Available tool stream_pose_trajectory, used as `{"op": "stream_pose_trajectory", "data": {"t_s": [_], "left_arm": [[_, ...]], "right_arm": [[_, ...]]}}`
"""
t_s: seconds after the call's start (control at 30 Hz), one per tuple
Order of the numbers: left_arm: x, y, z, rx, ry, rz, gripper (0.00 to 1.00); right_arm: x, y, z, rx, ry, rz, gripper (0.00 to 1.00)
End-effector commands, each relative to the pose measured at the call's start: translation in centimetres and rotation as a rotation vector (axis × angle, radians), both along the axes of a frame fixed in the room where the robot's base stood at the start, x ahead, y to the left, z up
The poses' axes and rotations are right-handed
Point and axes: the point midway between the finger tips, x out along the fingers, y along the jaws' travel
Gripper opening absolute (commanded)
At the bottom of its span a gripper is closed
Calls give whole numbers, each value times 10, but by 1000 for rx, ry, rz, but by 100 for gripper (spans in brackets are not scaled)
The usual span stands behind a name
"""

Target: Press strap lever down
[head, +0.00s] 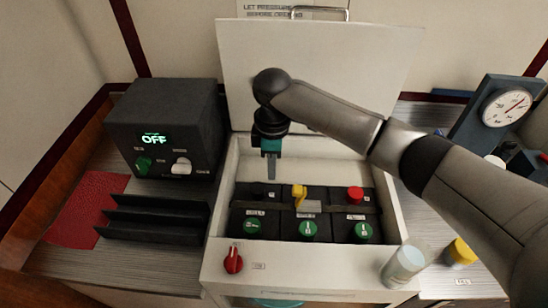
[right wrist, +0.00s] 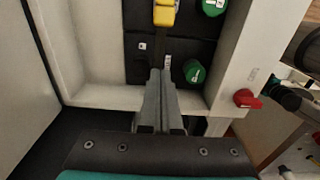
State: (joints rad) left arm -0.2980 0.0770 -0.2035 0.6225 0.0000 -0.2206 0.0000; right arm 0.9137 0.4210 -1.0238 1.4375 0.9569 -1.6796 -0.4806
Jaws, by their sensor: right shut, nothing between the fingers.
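The yellow strap lever (head: 299,194) stands raised on top of the black battery (head: 320,209) inside the white open box (head: 211,272). In the right wrist view the yellow lever (right wrist: 164,14) shows at the top edge, beyond the fingertips and partly cut off. My right gripper (head: 271,173) points down over the left part of the box, left of the lever and apart from it. Its fingers are shut and empty, and they also show in the right wrist view (right wrist: 160,76). My left gripper is not in view.
Green caps (head: 308,229) and a red terminal cap (head: 355,194) sit on the battery. The box's lid (head: 320,55) stands open behind. A red knob (head: 233,262) is on the front wall. A dark unit reading OFF (head: 165,128) and black rack (head: 150,220) stand left; a clear cylinder (head: 403,265) stands front right.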

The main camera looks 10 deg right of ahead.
Motion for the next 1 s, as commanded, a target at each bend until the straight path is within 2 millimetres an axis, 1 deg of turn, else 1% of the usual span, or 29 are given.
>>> {"op": "stream_pose_trajectory", "data": {"t_s": [0.03, 0.17, 0.3, 0.5, 1.0], "left_arm": [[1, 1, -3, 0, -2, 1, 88], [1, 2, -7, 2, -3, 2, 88], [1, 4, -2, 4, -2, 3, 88], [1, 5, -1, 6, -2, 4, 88], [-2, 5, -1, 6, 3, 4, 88]], "right_arm": [[-1, 0, -14, -2, 4, 0, 0], [-1, 0, -41, -2, 3, -1, 0], [-6, -20, -44, -3, -1, -1, 0], [-10, -35, -48, -2, 0, 0, 0], [-11, -38, -48, 4, -2, 1, 0]]}}
